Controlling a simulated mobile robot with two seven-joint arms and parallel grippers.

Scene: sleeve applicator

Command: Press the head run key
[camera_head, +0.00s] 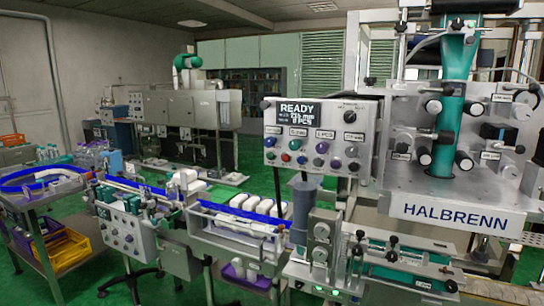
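A grey control panel (318,165) stands upright in the middle right of the view. Its dark display (298,112) reads "READY" above smaller text. A black knob (350,117) is at the upper right of the panel. The lettering is too small to tell which key is the head run key. Neither of my grippers is in view.
The HALBRENN sleeve machine (400,190), with a green vertical sleeve tube (453,90), is right of the panel. A conveyor (235,222) carrying white containers runs left of and below it. A cart (75,190) stands at far left. Green floor (262,183) shows between machines.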

